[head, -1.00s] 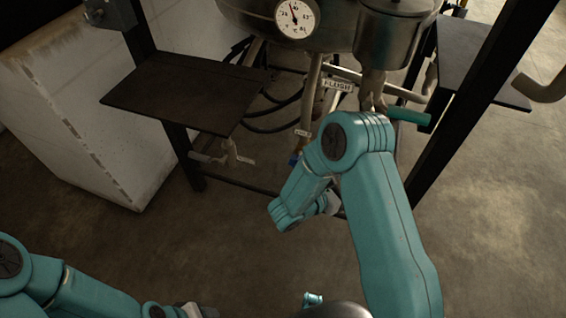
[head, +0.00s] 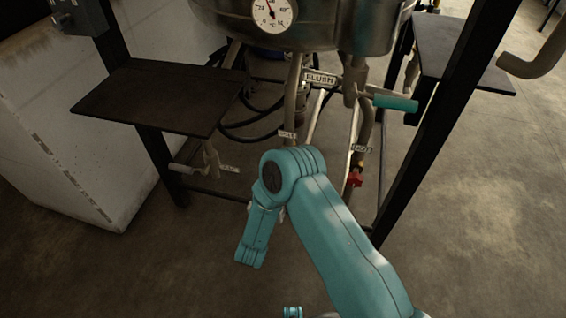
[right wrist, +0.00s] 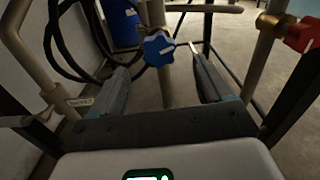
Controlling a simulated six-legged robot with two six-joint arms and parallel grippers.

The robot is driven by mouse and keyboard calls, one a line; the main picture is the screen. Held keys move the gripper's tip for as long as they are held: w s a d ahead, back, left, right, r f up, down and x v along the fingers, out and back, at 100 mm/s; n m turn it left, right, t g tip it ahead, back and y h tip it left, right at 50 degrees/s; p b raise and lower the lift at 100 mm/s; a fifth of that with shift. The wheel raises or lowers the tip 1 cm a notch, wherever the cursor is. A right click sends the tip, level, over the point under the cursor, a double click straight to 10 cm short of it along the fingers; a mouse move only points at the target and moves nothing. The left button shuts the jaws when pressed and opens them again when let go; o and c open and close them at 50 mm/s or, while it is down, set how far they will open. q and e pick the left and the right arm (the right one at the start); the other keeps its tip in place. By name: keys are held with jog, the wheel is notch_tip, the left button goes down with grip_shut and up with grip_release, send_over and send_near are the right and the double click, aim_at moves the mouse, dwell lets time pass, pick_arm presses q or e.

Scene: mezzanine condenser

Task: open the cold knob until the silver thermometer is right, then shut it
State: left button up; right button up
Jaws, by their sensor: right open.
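The blue knob (right wrist: 158,48) is a lobed handwheel on a pipe in the right wrist view. In the head view it is hidden, apparently behind my right arm. My right gripper (right wrist: 160,66) is open, with one finger on each side of the view. The knob shows between and beyond the fingertips, and I see no grip on it. A round white dial thermometer (head: 272,14) sits on the metal vessel, cut by the top edge. Its red needle points up and slightly left; the exact reading is too small to tell. My left gripper is out of view.
A red knob (head: 355,178) is on the pipe to the right; it also shows in the right wrist view (right wrist: 300,32). A teal-handled lever (head: 395,102) is below the vessel, near the FLUSH tag (head: 320,78). Dark shelves (head: 160,95) and frame posts flank the pipes.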

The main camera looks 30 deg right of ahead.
jog(key=b+x, duration=0.1)
jog(key=x, duration=0.9)
jog(key=shift+a, duration=0.1)
jog(key=c, duration=1)
